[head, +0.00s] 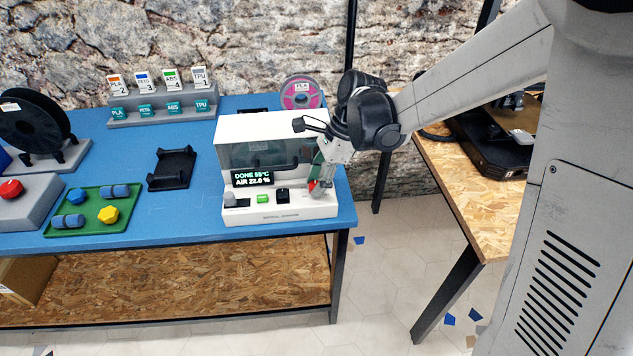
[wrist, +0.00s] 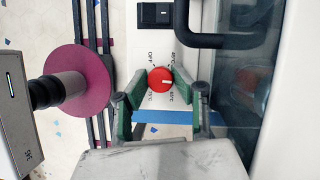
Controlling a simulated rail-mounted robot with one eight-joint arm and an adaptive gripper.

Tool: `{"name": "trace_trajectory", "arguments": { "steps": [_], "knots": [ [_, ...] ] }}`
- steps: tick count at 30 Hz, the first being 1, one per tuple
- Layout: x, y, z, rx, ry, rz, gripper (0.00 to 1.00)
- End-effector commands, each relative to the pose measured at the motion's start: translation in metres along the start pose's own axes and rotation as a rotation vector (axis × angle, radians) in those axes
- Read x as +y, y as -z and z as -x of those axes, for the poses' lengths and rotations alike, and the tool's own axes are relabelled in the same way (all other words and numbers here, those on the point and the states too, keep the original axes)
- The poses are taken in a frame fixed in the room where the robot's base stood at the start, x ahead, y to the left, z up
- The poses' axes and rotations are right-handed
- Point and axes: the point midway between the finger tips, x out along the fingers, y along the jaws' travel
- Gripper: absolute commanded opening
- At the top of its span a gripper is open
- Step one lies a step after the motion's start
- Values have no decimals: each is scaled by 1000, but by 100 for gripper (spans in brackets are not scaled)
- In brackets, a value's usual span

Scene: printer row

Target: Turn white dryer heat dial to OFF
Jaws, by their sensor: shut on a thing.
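The white dryer (head: 236,209) stands at the right end of the blue table. Its display (head: 252,177) reads DONE 55°C and AIR 22.0 %. The red heat dial (wrist: 160,80) shows in the wrist view, with its white pointer mark toward the picture's right. The OFF label is at the dial's upper left; temperature labels surround the rest. My gripper (wrist: 160,83) is shut on the dial, one green-padded finger at each side. In the head view my gripper (head: 319,184) is at the dryer's front right and partly hides the dial.
A black rocker switch (wrist: 155,14) and a black handle (wrist: 218,40) are close to the dial. A green button (head: 263,198) is farther left on the panel. A green tray (head: 92,228) with knobs and a black holder (head: 172,168) lie left on the table.

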Motion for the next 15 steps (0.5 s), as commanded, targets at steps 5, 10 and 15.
{"name": "trace_trajectory", "arguments": {
  "steps": [5,10,15],
  "knots": [
    [0,0,0,1,-2,4,0],
    [0,0,0,1,-2,4,0],
    [0,0,0,1,-2,4,39]
  ]
}}
